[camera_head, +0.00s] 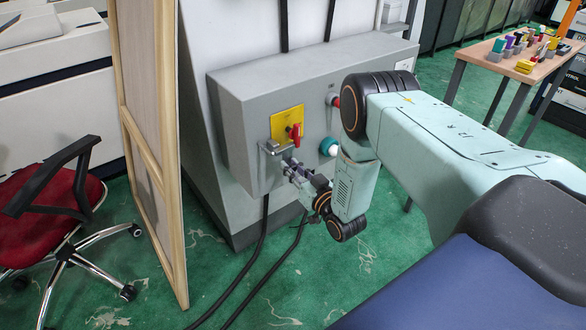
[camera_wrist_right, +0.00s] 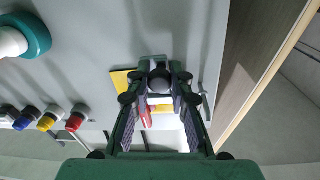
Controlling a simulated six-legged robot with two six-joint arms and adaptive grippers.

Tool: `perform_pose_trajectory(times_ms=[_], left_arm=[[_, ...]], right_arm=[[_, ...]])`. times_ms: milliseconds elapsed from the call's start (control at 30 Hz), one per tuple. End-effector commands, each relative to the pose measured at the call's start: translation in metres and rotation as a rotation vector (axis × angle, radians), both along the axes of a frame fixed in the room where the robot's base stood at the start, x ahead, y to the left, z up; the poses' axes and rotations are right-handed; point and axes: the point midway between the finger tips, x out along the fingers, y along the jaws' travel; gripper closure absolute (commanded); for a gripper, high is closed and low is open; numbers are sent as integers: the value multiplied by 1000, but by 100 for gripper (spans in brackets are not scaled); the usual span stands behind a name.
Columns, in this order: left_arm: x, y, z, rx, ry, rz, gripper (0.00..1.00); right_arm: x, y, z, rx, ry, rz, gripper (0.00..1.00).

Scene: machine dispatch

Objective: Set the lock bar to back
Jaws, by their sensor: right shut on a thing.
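The lock bar (camera_head: 271,147) is a grey metal bar at the lower left of the yellow plate (camera_head: 288,123) on the grey machine cabinet. The plate carries a red rotary handle (camera_head: 295,133). My right gripper (camera_head: 288,163) is at the lock bar, just below the plate. In the right wrist view its fingers (camera_wrist_right: 160,92) are shut on the lock bar (camera_wrist_right: 153,60), with the yellow plate (camera_wrist_right: 120,82) and red handle (camera_wrist_right: 146,116) just to the left. The gripped part is mostly hidden by the fingers. My left gripper is not in view.
A teal-and-white knob (camera_head: 329,147) and a red knob (camera_head: 334,100) stick out of the cabinet (camera_head: 235,108) near my right arm. A wooden-framed panel (camera_head: 150,130) stands to the left, beside a red chair (camera_head: 45,225). Black cables (camera_head: 262,240) hang to the green floor.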

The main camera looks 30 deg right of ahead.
Motion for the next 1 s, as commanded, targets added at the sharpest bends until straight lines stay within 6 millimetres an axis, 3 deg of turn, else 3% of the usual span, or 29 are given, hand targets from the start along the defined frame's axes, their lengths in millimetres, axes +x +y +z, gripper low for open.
perform_pose_trajectory(times_ms=[367, 633, 667, 900, 1000], left_arm=[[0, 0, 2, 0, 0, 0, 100], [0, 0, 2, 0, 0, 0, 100], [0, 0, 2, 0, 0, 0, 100], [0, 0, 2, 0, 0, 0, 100], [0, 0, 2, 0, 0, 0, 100]], right_arm=[[-3, 36, -1, 2, 5, 2, 100], [-4, 39, -2, 1, 5, 6, 100], [-4, 39, -2, 1, 5, 6, 78], [-4, 38, -1, 1, 4, 4, 58], [-3, 38, -1, 1, 3, 2, 56]])
